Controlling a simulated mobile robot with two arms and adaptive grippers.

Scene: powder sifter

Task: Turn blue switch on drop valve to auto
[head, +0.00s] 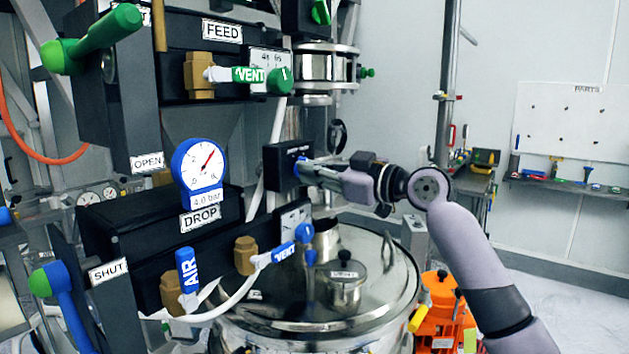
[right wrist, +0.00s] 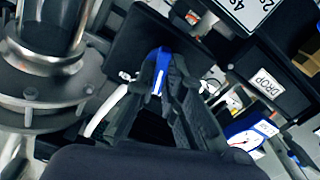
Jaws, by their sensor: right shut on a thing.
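My right gripper (head: 314,171) reaches in from the right, its fingertips at the front of a small black switch box (head: 276,168) with white lettering on top. In the right wrist view, the two fingers of this gripper (right wrist: 165,78) are shut on the blue switch (right wrist: 160,62), one finger on each side. In the head view only a sliver of blue shows at the fingertips. The lettering is too small to read, so the switch position cannot be told. The DROP label (head: 200,218) is to the lower left of the box. My left gripper is not in view.
Below the box is a steel vessel lid (head: 385,275) with a small capped port (head: 344,285). Blue AIR (head: 187,268) and VENT (head: 283,253) handles and a pressure gauge (head: 202,165) stand to the left. An orange item (head: 440,300) is under my right arm.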

